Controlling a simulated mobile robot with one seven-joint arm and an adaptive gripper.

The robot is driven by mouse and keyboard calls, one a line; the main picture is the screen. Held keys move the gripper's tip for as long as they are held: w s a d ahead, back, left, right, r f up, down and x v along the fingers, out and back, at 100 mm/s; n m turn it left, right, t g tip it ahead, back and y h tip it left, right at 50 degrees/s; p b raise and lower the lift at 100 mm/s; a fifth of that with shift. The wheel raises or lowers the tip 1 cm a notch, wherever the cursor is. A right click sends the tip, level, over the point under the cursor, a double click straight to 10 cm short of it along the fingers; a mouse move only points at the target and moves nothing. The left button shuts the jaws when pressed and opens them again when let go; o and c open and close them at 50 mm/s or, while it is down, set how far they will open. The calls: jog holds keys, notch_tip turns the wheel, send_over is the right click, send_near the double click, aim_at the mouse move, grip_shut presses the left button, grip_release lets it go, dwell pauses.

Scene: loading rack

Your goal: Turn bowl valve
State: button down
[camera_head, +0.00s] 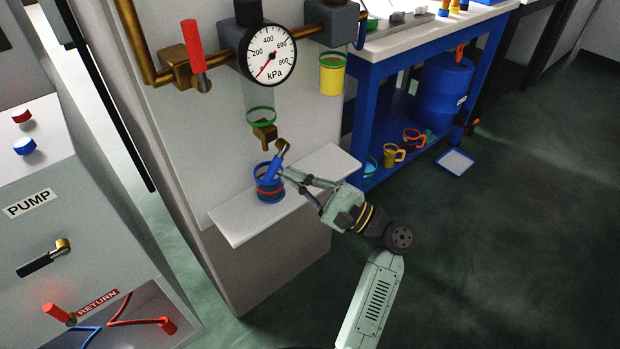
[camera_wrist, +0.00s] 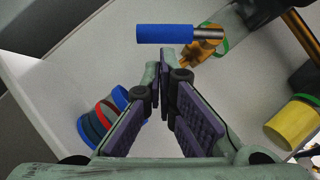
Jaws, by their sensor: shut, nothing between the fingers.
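The bowl valve is a brass fitting (camera_head: 264,131) under a clear bowl with a green ring (camera_head: 260,110). Its blue handle (camera_head: 275,161) hangs down at a tilt. In the wrist view the blue handle (camera_wrist: 165,34) lies across the top, joined by a metal stem to the brass valve (camera_wrist: 200,47). My gripper (camera_head: 283,173) is shut and empty, its fingertips close beside the handle's lower end. In the wrist view the fingertips (camera_wrist: 159,62) lie just below the handle; I cannot tell whether they touch it.
A blue cup with a red band (camera_head: 268,190) stands on the white shelf (camera_head: 238,220) below the valve, close to my fingers. A pressure gauge (camera_head: 268,55), a red-handled valve (camera_head: 193,45) and a yellow cup (camera_head: 332,75) are above. A blue workbench (camera_head: 400,60) stands to the right.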

jog(key=shift+a+r, duration=0.15)
jog(key=shift+a, duration=0.05)
jog(key=shift+s+a+r+m+t+p, duration=0.3)
jog(key=shift+a+m+t+p, duration=0.25)
jog(key=shift+m+p, duration=0.3)
jog(key=shift+f, duration=0.1)
